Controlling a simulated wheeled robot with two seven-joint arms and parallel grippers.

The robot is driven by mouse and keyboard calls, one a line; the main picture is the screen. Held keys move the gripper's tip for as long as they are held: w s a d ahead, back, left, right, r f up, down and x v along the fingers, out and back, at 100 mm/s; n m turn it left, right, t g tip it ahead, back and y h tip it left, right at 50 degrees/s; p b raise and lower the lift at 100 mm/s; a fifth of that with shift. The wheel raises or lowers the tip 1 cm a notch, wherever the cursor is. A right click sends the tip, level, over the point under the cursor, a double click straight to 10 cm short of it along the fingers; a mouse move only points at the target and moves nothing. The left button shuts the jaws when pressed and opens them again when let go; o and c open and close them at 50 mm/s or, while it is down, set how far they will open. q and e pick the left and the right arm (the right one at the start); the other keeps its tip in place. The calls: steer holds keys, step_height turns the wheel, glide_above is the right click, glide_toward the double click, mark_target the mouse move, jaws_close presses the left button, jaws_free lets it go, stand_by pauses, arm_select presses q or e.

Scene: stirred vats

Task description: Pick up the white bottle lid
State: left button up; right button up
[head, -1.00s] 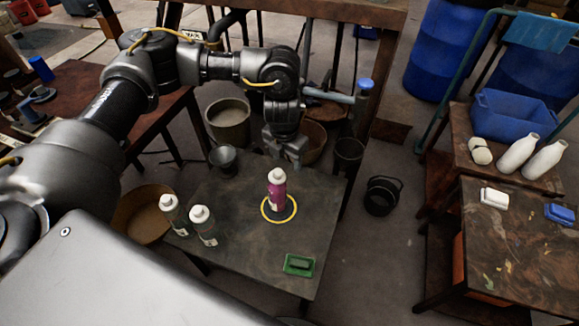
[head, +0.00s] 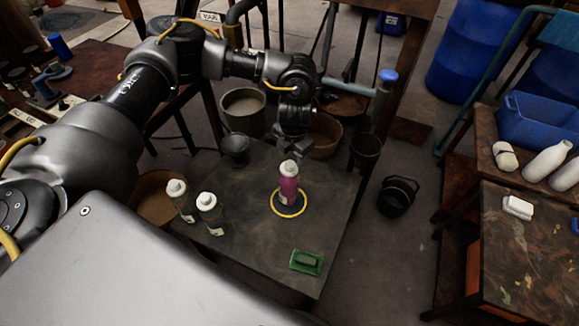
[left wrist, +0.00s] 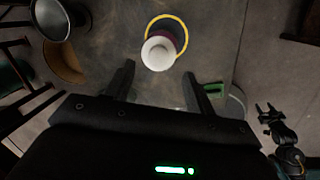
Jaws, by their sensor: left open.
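The white lid (head: 289,167) sits on top of an upright magenta bottle (head: 288,187), which stands inside a yellow ring (head: 274,205) on the dark table. My left gripper (head: 292,150) is open and empty, just behind and above the lid in the head view. In the left wrist view the lid (left wrist: 158,53) lies beyond the open fingertips (left wrist: 158,75), roughly centred between them and not touching. The lid hides most of the bottle there. What looks like my right gripper (left wrist: 265,112) shows small at the right of the left wrist view; its jaws are unclear.
Two clear bottles with white caps (head: 176,188) (head: 206,201) stand left on the table (head: 240,255). A green block in a tray (head: 306,262) lies at the front right. A small dark pot (head: 235,147) is at the back left; buckets stand on the floor behind.

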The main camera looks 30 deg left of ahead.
mark_target(290, 163)
arm_select(q)
steer(key=f, duration=0.4)
steer(key=shift+w+a+f, duration=0.1)
steer(key=shift+w+a, duration=0.2)
steer(key=shift+f, duration=0.45)
steer(key=c, duration=1.1)
arm_select(e)
steer(key=shift+s+d+f, duration=0.15)
steer(key=shift+s, duration=0.2)
arm_select(q)
steer(key=shift+r, duration=0.15)
steer(key=shift+c, duration=0.2)
